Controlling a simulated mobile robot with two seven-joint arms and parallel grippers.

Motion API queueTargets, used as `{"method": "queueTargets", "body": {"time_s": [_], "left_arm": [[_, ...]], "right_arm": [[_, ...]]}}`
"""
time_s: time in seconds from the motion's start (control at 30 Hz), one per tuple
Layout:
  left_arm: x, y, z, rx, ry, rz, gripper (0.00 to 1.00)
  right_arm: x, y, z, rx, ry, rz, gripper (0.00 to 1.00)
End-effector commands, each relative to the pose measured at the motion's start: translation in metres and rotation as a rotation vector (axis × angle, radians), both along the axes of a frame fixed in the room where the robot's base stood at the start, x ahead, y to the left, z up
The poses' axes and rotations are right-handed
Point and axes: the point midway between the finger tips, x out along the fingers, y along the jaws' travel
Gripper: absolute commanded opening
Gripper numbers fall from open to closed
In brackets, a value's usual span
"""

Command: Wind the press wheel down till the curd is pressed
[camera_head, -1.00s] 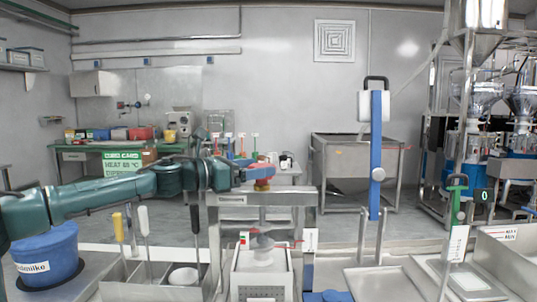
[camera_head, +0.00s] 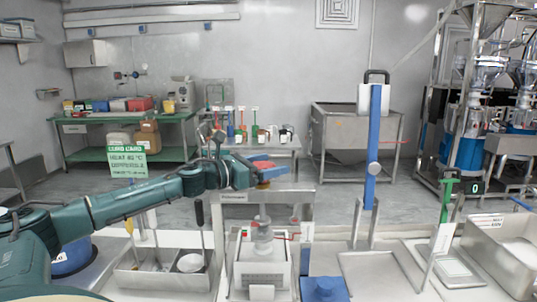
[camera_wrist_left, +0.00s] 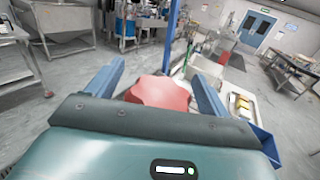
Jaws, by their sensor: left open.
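The press wheel is red and lobed; in the left wrist view (camera_wrist_left: 158,92) it lies between my two blue fingers. In the head view the wheel (camera_head: 272,174) shows small and partly covered at the top of the press. The press frame (camera_head: 302,192) is grey metal, with a screw and grey plunger (camera_head: 263,230) below its crossbar. The plunger stands over a white box-shaped mould (camera_head: 262,268); the curd inside is hidden. My left gripper (camera_head: 267,166) is open around the wheel; whether the fingers touch it I cannot tell. My right gripper is out of view.
A tall blue lever (camera_head: 375,140) stands right of the press. A steel basin (camera_head: 500,262) is at the right.

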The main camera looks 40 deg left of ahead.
Motion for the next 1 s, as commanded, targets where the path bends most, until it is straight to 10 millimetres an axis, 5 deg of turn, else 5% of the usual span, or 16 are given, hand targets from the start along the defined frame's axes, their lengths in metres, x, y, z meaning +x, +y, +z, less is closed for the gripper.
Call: {"method": "queueTargets", "body": {"time_s": [0.37,0.9,1.0], "left_arm": [[0.002,-0.0022,-0.0005,0.002,0.0,-0.002,0.8],[0.0018,-0.0021,-0.0001,0.002,-0.001,-0.002,0.36],[0.0018,-0.002,-0.0001,0.002,-0.001,-0.004,0.35]], "right_arm": [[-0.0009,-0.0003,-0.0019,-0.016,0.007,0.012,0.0],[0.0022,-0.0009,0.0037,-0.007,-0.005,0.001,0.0],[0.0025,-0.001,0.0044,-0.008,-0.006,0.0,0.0]]}}
